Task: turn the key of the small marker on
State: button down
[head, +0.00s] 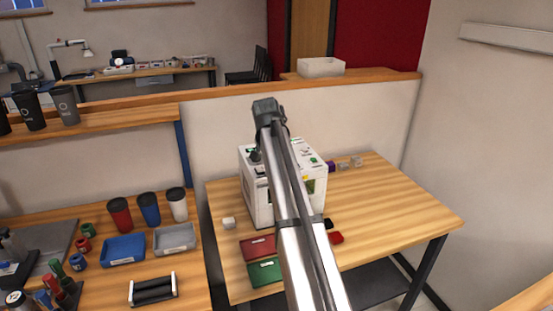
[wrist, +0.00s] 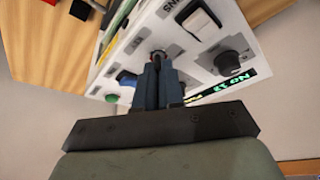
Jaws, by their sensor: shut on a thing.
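The small marker (head: 257,208) is a white box on the wooden table in the head view, partly hidden behind my arm. Its white control panel (wrist: 205,48) fills much of the wrist view. My gripper (wrist: 158,68) reaches down to the panel with its dark blue fingers close together. They are shut on the key, which is mostly hidden between the fingertips. The key's turned position cannot be made out. In the head view my gripper is not clearly visible behind the arm.
On the panel near my fingers are a black knob (wrist: 232,63), a white rocker switch (wrist: 197,20), a green button (wrist: 112,98) and a lit green display (wrist: 236,86). Red (head: 258,247) and green (head: 264,271) trays lie in front of the marker. The table's right side is clear.

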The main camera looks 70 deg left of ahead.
jog(key=shift+m, duration=0.5)
jog(key=shift+h, duration=0.3)
jog(key=c, duration=1.3)
grip_release()
jog(key=shift+o, duration=0.2)
jog(key=shift+r, duration=0.1)
jog(key=v, duration=1.3)
jog(key=shift+s+r, duration=0.15)
jog(key=shift+s, duration=0.2)
jog(key=shift+d, duration=0.15)
